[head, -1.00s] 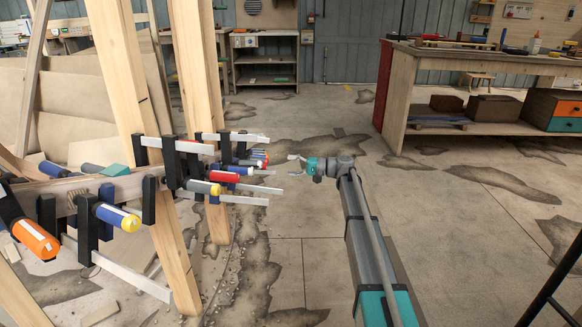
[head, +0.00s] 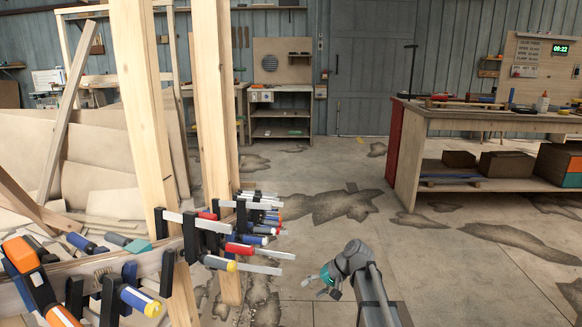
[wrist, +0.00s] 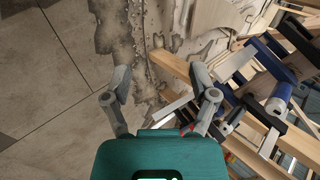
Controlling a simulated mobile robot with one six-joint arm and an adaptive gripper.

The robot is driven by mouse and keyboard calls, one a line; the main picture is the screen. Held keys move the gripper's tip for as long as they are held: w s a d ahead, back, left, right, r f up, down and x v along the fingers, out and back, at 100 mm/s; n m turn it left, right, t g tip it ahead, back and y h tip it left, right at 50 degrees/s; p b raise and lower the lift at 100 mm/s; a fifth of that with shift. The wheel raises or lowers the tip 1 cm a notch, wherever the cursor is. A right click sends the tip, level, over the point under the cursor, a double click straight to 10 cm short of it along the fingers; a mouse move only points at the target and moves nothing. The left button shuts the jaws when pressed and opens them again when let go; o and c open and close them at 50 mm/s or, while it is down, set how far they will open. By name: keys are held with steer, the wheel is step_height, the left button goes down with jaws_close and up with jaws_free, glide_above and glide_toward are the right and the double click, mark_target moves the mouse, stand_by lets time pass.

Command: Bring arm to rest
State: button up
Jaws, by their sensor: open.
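My gripper (head: 320,280) is at the end of my arm, low and right of the clamps in the head view. Several bar clamps (head: 240,247) with blue, red and yellow handles hang on the curved wooden stringer (head: 145,262) at the left. The clamps also show at the right of the wrist view (wrist: 275,105).
Two upright wooden posts (head: 212,95) stand by the stringer. A workbench (head: 480,122) with boxes on its lower shelf is at the right. A smaller bench (head: 282,110) stands at the back wall. The stained concrete floor (head: 330,170) in the middle is clear.

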steer(key=s+d+r+h+p, duration=0.1)
steer(key=s+d+h+p, duration=0.3)
steer(key=s, duration=0.6)
steer(key=s+d+r+h+p, duration=0.2)
steer(key=s+d+h, duration=0.35)
steer(key=s, duration=0.35)
step_height(320, 180, up, 37)
steer(key=p, duration=3.8)
steer(key=shift+d+r+n+g+y, duration=0.15)
steer(key=shift+d+n+g+y, duration=0.2)
steer(key=shift+y, duration=0.1)
steer(key=shift+w, duration=0.1)
